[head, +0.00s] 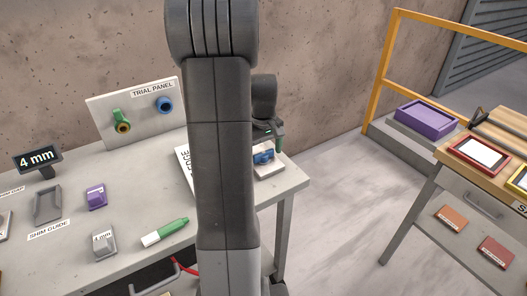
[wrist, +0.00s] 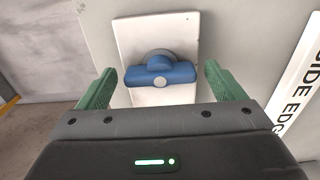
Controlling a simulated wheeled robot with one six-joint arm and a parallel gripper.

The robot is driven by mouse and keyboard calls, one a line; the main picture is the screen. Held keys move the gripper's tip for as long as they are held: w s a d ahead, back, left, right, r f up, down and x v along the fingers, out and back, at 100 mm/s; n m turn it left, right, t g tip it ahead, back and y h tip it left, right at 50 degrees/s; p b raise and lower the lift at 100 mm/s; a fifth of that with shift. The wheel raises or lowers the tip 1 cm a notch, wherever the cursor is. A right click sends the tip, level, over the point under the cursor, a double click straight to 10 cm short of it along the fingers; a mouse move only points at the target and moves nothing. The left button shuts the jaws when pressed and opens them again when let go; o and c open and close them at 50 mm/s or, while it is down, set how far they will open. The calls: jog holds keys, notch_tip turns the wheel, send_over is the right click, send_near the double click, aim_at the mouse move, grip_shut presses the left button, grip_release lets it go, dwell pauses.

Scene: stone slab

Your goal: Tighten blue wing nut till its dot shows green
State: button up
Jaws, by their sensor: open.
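The blue wing nut (wrist: 161,73) sits on a white block (wrist: 146,36) in the wrist view, its wings lying left to right. In the head view the wing nut (head: 263,157) is at the right end of the grey table, partly hidden by my gripper. My gripper (wrist: 161,88) has its two green fingers apart, one on each side of the wing nut, with a gap on both sides. In the head view only part of my gripper (head: 270,137) shows, above the block. No coloured dot can be made out on the nut.
My arm blocks the middle of the head view. The trial panel (head: 143,107) stands at the table's back. A green marker (head: 165,232), a purple block (head: 96,197) and a grey block (head: 104,244) lie to the left. A side table (head: 424,207) stands at the right, across open floor.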

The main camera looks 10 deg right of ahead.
jog(key=c, duration=1)
jog(key=shift+m, duration=0.3)
jog(key=shift+o, duration=0.2)
jog(key=m, duration=0.3)
jog(key=shift+p, duration=0.4)
jog(key=shift+m, duration=2.4)
jog(key=o, duration=1)
jog(key=shift+c, duration=0.2)
